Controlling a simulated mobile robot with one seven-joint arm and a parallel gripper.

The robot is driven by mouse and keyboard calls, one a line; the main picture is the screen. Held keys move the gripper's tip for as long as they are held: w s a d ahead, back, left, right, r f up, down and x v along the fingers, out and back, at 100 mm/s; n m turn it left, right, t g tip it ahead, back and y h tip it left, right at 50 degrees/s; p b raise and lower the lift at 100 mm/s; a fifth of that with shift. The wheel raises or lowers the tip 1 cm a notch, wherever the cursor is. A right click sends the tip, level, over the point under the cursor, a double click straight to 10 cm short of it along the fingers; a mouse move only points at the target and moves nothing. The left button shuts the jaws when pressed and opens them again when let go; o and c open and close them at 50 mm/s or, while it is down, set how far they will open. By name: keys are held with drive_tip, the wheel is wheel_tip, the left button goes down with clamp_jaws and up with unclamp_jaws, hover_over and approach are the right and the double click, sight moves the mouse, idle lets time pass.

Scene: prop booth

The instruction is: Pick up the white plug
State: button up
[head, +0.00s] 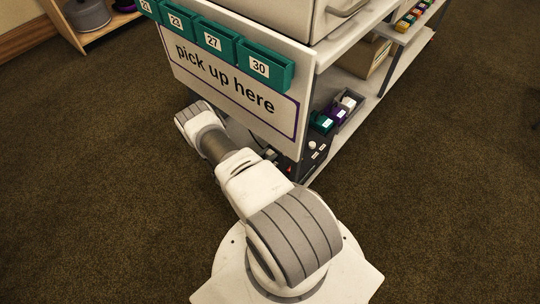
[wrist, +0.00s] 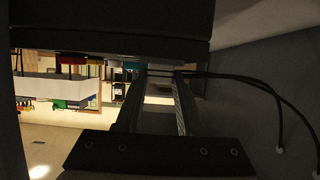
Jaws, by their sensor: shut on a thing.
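In the wrist view, my gripper (wrist: 162,76) has its two fingers reaching up to the underside of a large dark box (wrist: 115,28). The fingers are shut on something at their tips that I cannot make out. Two thin dark cables (wrist: 235,78) run from beside the fingertips to the right and hang down. Each has a small pale end (wrist: 280,149) at the lower right; I cannot tell whether either is the white plug. In the head view, my gripper is hidden.
A "pick up here" sign panel (head: 215,82) with numbered teal bins (head: 265,65) stands beside my arm. Behind it is a shelf unit with a grey tray (head: 351,111) of small coloured boxes. Brown carpet (head: 440,210) lies clear at the right.

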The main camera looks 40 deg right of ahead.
sight(268, 155)
clamp_jaws()
wheel_tip(268, 155, up, 10)
drive_tip(key=p, duration=0.4)
